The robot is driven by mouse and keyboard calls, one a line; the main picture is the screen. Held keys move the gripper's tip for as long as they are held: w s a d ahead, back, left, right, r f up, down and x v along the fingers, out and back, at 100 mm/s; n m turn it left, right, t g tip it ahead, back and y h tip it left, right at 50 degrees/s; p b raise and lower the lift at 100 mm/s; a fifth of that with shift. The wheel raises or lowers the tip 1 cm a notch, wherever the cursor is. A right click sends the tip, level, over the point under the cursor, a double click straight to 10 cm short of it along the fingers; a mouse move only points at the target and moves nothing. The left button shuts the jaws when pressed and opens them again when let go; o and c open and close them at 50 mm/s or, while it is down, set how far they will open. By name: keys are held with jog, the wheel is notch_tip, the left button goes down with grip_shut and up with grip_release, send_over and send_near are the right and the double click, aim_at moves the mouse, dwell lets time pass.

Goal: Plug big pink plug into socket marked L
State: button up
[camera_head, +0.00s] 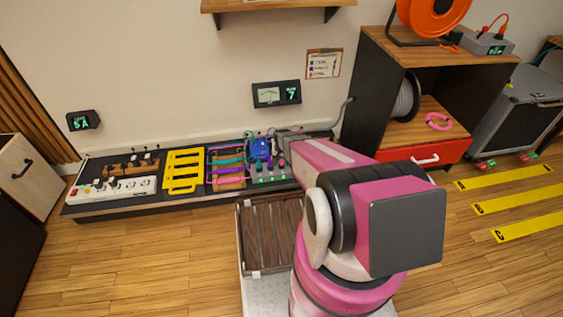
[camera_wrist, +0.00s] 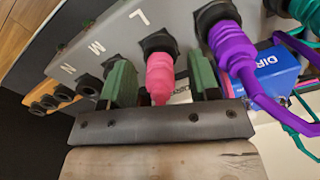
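The pink plug (camera_wrist: 160,75) sits at the black ring of the socket marked L (camera_wrist: 157,42) in the wrist view, lined up with it and appearing seated. Its rear end points toward my gripper (camera_wrist: 161,82). The green fingers stand one on each side of the plug, with a visible gap on both sides, so my gripper is open around it. The left finger partly covers the socket by the M mark (camera_wrist: 115,65). In the head view my arm hides the plug and most of my gripper.
A purple plug (camera_wrist: 226,45) with a thick purple cable is close right of my right finger, with a blue box (camera_wrist: 275,72) behind. Teal cables hang further right. In the head view, a yellow rack (camera_head: 183,171) and a white power strip (camera_head: 112,188) lie left on the low bench.

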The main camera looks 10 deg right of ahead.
notch_tip(320, 180, up, 11)
jog(key=shift+f, duration=0.1)
dwell(0.5)
jog(key=s+r+n, duration=0.4)
jog(key=s+r, duration=1.7)
jog(key=r, duration=0.1)
jog(key=shift+r, duration=0.3)
